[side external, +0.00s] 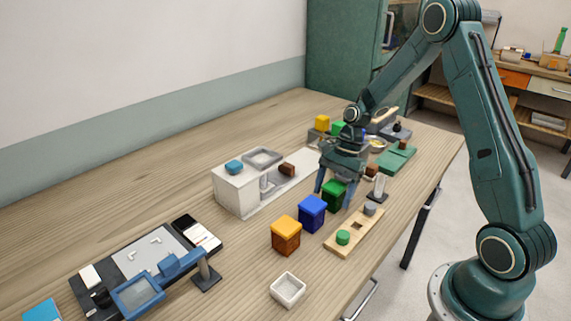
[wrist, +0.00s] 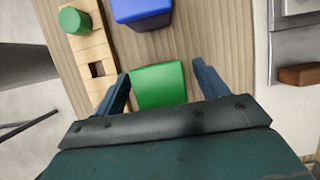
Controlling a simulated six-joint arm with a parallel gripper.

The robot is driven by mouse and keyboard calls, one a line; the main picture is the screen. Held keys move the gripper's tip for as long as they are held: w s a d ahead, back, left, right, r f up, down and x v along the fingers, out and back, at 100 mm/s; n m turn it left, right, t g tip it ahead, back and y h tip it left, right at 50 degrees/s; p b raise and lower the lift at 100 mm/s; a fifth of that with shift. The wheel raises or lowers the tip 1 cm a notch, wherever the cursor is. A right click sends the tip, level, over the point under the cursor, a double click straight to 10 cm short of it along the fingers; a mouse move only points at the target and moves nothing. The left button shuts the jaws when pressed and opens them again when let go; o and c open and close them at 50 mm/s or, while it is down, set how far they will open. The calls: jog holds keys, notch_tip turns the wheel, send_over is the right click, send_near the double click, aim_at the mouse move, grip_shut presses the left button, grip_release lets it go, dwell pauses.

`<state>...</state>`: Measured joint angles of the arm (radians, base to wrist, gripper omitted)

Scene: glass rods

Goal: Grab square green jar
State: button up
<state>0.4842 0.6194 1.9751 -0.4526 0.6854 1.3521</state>
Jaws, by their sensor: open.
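The square green jar (side external: 334,195) stands on the wooden table, the farthest in a row with a blue jar (side external: 312,212) and an orange jar (side external: 286,234). My gripper (side external: 335,190) is over the green jar, pointing down with its fingers apart. In the wrist view, the green jar's lid (wrist: 159,85) lies between the two open fingers (wrist: 160,88), with a gap on the right and a smaller one on the left. The jar's near part is hidden behind my gripper's body. I cannot tell whether a finger touches it.
A wooden block with holes (side external: 354,232) holds a green cylinder (side external: 343,237) and a grey one, close beside the jars. A white box stand (side external: 236,192) is on the other side. A small white tray (side external: 287,290) sits near the front edge.

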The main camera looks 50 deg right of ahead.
aim_at(333, 186)
jog(key=shift+a+f, duration=0.15)
jog(key=shift+f, duration=0.2)
jog(key=c, duration=1.2)
jog(key=shift+r, duration=0.15)
notch_tip(333, 186, up, 20)
dwell(0.7)
